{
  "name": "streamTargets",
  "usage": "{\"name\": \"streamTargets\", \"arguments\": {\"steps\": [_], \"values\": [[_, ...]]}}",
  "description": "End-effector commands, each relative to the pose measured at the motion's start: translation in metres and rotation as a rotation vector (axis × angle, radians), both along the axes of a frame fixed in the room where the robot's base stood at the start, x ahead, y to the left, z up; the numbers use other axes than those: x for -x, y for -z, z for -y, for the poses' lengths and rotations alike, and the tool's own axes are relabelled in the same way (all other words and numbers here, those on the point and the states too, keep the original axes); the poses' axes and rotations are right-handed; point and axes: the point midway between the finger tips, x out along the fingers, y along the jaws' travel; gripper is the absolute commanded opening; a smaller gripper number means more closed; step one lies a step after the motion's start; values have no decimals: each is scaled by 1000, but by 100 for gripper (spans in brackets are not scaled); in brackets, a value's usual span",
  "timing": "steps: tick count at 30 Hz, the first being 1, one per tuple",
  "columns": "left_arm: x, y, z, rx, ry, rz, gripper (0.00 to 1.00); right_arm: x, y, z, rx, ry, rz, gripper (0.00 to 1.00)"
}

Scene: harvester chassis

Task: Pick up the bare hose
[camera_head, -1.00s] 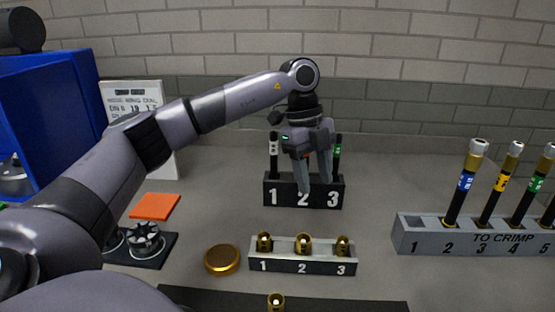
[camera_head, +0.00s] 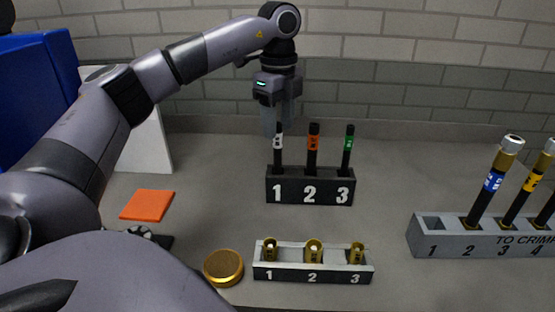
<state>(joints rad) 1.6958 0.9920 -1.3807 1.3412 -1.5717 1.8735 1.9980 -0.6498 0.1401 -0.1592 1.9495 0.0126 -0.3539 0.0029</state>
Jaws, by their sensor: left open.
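A black rack (camera_head: 310,203) numbered 1, 2, 3 stands on the bench and holds three upright bare hoses. The hose in slot 1 (camera_head: 278,152) has a white band, the hose in slot 2 (camera_head: 313,150) an orange band, and the hose in slot 3 (camera_head: 348,150) a green band. My left gripper (camera_head: 275,122) is open and empty, pointing down. In the picture its fingertips are by the top of the white-banded hose; whether they are around it I cannot tell. My right gripper is not in view.
A small rack (camera_head: 312,275) with three brass fittings stands in front, beside a round brass disc (camera_head: 223,267). A grey TO CRIMP rack (camera_head: 470,243) with banded, brass-ended hoses is at right. An orange square (camera_head: 147,205) lies left. Bench between the racks is clear.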

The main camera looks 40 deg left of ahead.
Motion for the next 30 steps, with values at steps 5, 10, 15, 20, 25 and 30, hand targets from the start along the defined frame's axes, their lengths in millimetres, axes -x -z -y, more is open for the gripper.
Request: {"name": "streamTargets", "arguments": {"steps": [5,10,15,20,25,30], "values": [[3,25,0,-1,0,-5,49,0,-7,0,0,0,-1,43],[3,47,0,0,0,-2,49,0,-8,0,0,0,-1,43],[3,52,0,1,0,-1,49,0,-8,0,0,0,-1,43],[3,52,0,1,0,0,36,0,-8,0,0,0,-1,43],[3,52,0,1,1,0,0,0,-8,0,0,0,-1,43],[3,51,0,2,1,0,0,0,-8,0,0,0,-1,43]]}}
